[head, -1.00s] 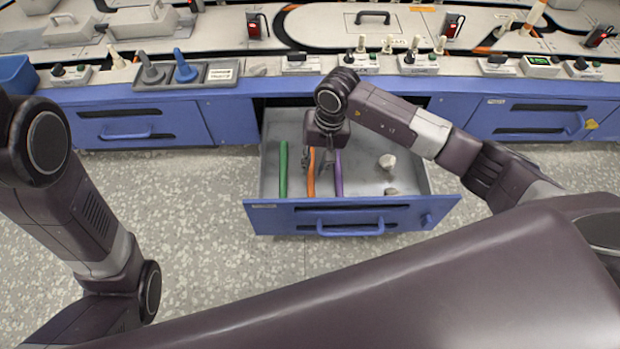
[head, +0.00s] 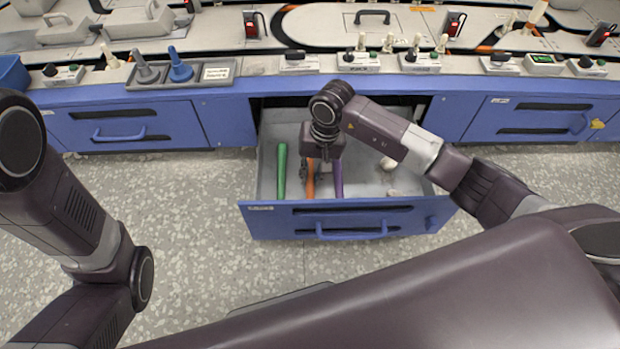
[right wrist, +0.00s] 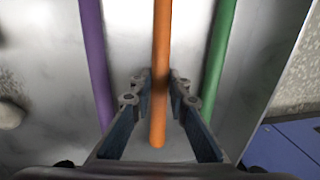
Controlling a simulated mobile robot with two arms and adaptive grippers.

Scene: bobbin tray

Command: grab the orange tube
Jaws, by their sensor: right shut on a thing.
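The orange tube (head: 310,184) lies in the open drawer, between the green tube (head: 281,170) and the purple tube (head: 338,178). My right gripper (head: 314,170) reaches down into the drawer over the orange tube and partly hides it. In the right wrist view the orange tube (right wrist: 161,50) runs between the two fingers of my right gripper (right wrist: 160,84), with its near end inside the jaws. The gripper is shut on it. The purple tube (right wrist: 93,60) and green tube (right wrist: 219,60) lie outside the fingers. My left arm is at the left, its gripper out of view.
The blue-fronted drawer (head: 270,225) stands open below the bench. A pale lump (head: 388,165) lies in its right part, partly behind my right arm. A grey tray (head: 215,84) with grey and blue pegs and several switch boxes stand on the bench.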

